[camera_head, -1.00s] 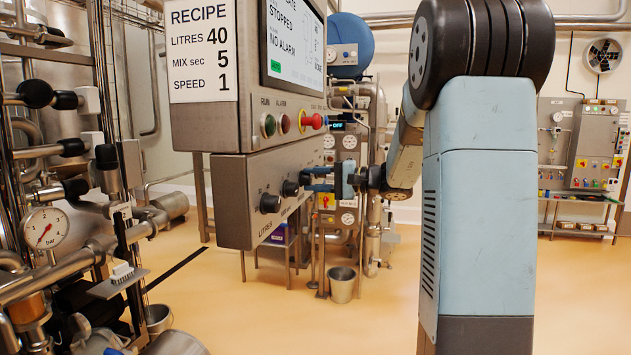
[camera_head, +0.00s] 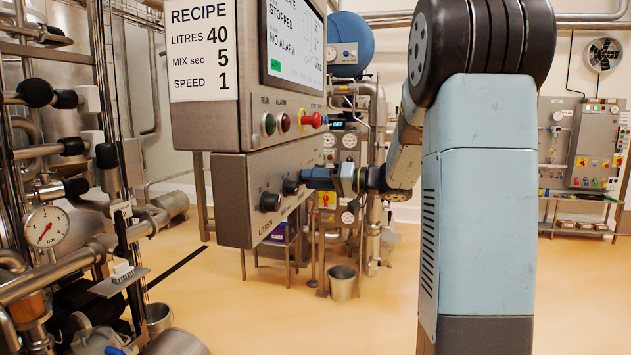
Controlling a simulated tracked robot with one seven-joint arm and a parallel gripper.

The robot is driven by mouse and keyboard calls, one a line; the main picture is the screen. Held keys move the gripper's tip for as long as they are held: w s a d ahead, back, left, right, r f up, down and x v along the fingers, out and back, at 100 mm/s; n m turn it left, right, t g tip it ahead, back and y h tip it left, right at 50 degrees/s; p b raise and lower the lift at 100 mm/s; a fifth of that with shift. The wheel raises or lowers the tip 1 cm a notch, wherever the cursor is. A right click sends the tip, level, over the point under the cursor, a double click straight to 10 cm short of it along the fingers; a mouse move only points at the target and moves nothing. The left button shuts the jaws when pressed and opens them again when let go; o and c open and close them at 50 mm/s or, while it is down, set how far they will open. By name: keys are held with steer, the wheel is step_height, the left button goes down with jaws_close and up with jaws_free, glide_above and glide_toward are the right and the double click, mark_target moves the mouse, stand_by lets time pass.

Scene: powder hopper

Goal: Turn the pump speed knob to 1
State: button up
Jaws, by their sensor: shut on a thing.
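A grey control box (camera_head: 240,205) hangs under the screen panel and carries a row of dark knobs. The nearest knob (camera_head: 270,201) sits above the word LITRES, and a second knob (camera_head: 290,187) is just beyond it. My gripper (camera_head: 304,178) is at the far end of this row, reaching in from the right with its fingers together. It is shut on the far knob, which I take to be the pump speed knob. The fingers hide that knob, so its pointer and scale cannot be read. The recipe sign (camera_head: 203,50) reads LITRES 40, MIX sec 5, SPEED 1.
The screen (camera_head: 292,45) reads STOPPED, NO ALARM. A bucket (camera_head: 342,283) stands on the floor; open floor lies to the right.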

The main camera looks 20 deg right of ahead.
steer(key=shift+f, duration=0.2)
stand_by(0.5)
steer(key=o, duration=1)
steer(key=shift+r, duration=0.1)
steer(key=shift+o, duration=0.2)
steer(key=shift+n, duration=0.3)
steer(key=v, duration=1.3)
steer(key=shift+s+d, duration=0.2)
steer(key=shift+d, duration=0.1)
steer(key=shift+a, duration=0.1)
steer(key=s+a+f+g+h, duration=0.4)
steer(key=s+a+g, duration=0.2)
steer(key=s+a, duration=0.65)
steer(key=s+a+f+m+t+h, duration=0.1)
steer(key=s+f+h, duration=0.3)
steer(key=s+h, duration=0.6)
steer(key=s+a+m, duration=0.1)
steer(key=s, duration=0.1)
steer(key=shift+s+f+t, duration=0.2)
steer(key=shift+s+t, duration=0.1)
steer(key=shift+s, duration=0.1)
